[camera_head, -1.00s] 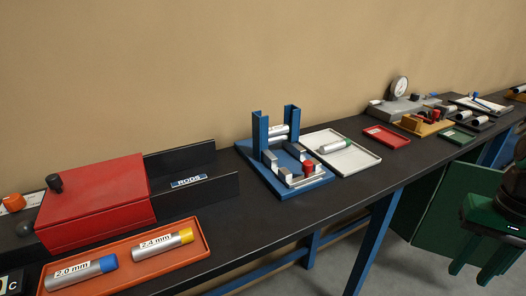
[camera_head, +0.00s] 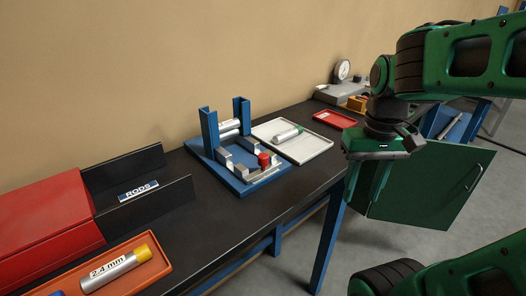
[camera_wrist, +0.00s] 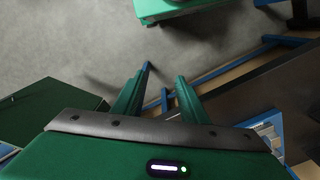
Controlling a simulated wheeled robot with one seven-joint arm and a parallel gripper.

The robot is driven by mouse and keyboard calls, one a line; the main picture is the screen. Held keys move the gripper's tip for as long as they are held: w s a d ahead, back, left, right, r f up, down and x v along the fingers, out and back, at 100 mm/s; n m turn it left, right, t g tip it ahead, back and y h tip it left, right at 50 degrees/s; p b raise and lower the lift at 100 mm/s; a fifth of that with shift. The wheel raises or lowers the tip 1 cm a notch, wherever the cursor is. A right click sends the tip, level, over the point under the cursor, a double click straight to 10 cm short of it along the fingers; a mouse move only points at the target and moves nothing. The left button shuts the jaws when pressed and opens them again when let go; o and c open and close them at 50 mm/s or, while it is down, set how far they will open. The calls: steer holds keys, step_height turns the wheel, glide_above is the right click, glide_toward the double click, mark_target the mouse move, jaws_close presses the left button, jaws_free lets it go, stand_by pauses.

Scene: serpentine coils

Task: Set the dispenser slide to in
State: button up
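The dispenser (camera_head: 209,140) is a blue stand with two uprights and silver rods stacked between them. Its base carries grey blocks and a silver slide piece with a red knob (camera_head: 264,160) at the front. I cannot tell the slide's position from this. My gripper (camera_head: 367,190) points down beyond the bench's front edge, to the right of the dispenser and apart from it. In the wrist view my gripper (camera_wrist: 160,95) has its two green fingers apart with nothing between them. Part of the blue base may show at the wrist view's right edge.
A white tray (camera_head: 318,150) with a green-capped rod stands right of the dispenser. A red tray (camera_head: 335,119) and a dial gauge (camera_head: 342,70) are farther right. The RODS rack (camera_head: 138,190), red box (camera_head: 45,225) and orange tray (camera_head: 160,262) lie left.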

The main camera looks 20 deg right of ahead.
steer(key=w+a+r+n, duration=0.5)
steer(key=w+r, duration=0.1)
steer(key=w, duration=0.3)
step_height(320, 180, up, 7)
steer(key=n, duration=0.6)
glide_above(263, 154)
step_height(263, 154, down, 10)
steer(key=shift+s+f, duration=0.1)
steer(key=shift+f, duration=0.05)
steer(key=shift+c, duration=0.4)
jaws_close()
